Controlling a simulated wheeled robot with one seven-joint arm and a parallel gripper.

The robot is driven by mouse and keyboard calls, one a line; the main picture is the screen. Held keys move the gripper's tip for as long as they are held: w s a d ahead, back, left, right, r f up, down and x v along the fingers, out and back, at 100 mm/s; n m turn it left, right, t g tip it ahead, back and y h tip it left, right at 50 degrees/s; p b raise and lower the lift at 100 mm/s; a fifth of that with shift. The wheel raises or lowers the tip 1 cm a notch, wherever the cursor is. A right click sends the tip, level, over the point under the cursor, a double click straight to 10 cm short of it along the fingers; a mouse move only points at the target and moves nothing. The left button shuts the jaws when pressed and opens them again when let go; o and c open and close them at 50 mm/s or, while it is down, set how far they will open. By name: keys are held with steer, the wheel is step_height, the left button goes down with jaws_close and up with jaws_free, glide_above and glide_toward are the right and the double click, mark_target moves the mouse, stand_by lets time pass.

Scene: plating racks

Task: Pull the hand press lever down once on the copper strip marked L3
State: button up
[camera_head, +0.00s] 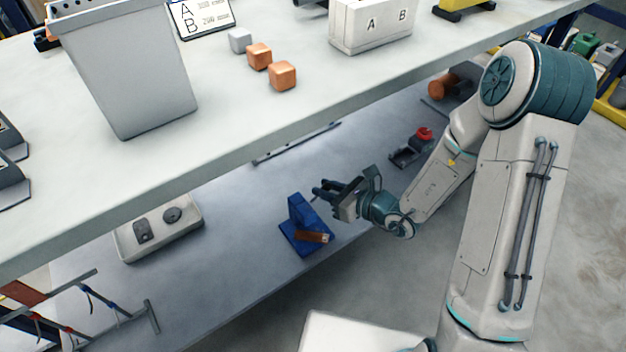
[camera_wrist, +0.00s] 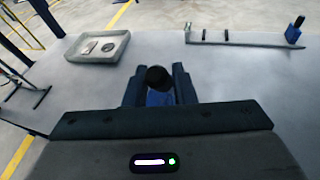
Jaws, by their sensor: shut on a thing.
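The blue hand press (camera_head: 298,217) stands on the lower shelf in the head view. A copper-brown strip (camera_head: 312,236) lies at its base, pointing to the right; no L3 mark is legible. My gripper (camera_head: 326,189) is at the upper right of the press, beside its top. In the wrist view a round black knob (camera_wrist: 158,77), apparently the lever's end, sits between the fingers of my gripper (camera_wrist: 159,86), which is shut on it. Blue press body (camera_wrist: 159,98) shows just below the knob. Most of the lever is hidden by the gripper.
The upper shelf (camera_head: 235,128) overhangs the lower shelf (camera_head: 225,235). A pale tray (camera_head: 185,240) with two dark pieces lies left of the press. A rail (camera_head: 297,145) runs along the back. A dark fixture with a red part (camera_head: 424,134) stands farther right.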

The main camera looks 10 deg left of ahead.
steer(key=shift+a+r, duration=0.2)
steer(key=shift+a, duration=0.1)
steer(key=shift+w+a+r+p, duration=0.2)
steer(key=shift+w+a+r, duration=0.05)
steer(key=shift+w+a, duration=0.3)
steer(key=shift+w+a+r+p, duration=0.2)
steer(key=shift+w+a, duration=0.2)
steer(key=shift+a, duration=0.15)
steer(key=shift+w+a, duration=0.15)
steer(key=shift+c, duration=0.2)
steer(key=shift+w+a+r, duration=0.15)
steer(key=shift+w+a, duration=0.5)
steer(key=shift+a, duration=0.1)
steer(key=o, duration=1)
steer(key=shift+d, duration=0.1)
